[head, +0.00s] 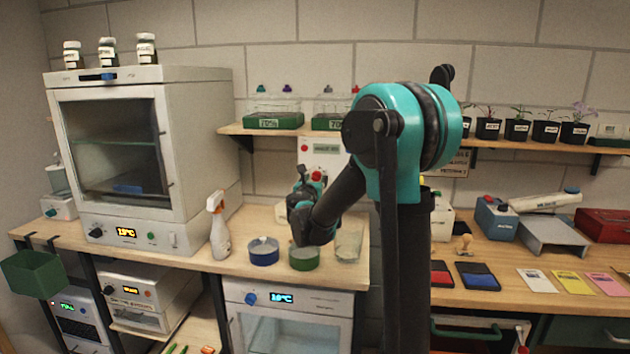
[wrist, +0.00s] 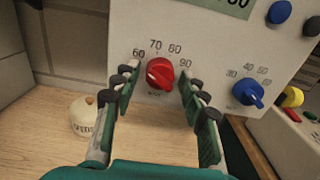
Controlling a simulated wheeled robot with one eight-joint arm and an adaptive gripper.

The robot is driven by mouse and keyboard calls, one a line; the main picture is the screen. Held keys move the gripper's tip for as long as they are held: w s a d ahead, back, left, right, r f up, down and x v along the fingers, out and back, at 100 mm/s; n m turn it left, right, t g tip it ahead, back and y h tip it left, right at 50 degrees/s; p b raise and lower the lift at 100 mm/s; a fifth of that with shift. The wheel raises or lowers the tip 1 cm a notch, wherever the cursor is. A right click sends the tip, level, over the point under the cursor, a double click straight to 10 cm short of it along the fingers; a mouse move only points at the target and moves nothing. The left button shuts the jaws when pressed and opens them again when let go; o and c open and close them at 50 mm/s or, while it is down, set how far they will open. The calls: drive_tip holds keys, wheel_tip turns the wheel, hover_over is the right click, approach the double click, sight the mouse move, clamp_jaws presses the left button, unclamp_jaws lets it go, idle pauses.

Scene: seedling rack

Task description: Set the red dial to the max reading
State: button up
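The red dial (wrist: 160,73) is a round knob on a white panel (wrist: 205,40) in the wrist view. A printed scale of 60, 70, 80 and 90 arcs over it. I cannot clearly tell which mark its pointer faces. My gripper (wrist: 158,85) is open, with one finger on each side of the dial. The fingers look apart from the knob, and nothing is held. In the head view my gripper (head: 301,192) is in front of the white panel (head: 328,152), and my arm hides part of it.
A blue dial (wrist: 248,92) with its own scale is to the right on the panel. In the head view a spray bottle (head: 218,228), a blue dish (head: 263,251) and a green dish (head: 304,257) stand on the bench.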

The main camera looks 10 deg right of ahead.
drive_tip(key=c, duration=0.8)
drive_tip(key=shift+c, duration=0.2)
drive_tip(key=shift+m, duration=7.8)
drive_tip(key=o, duration=1.1)
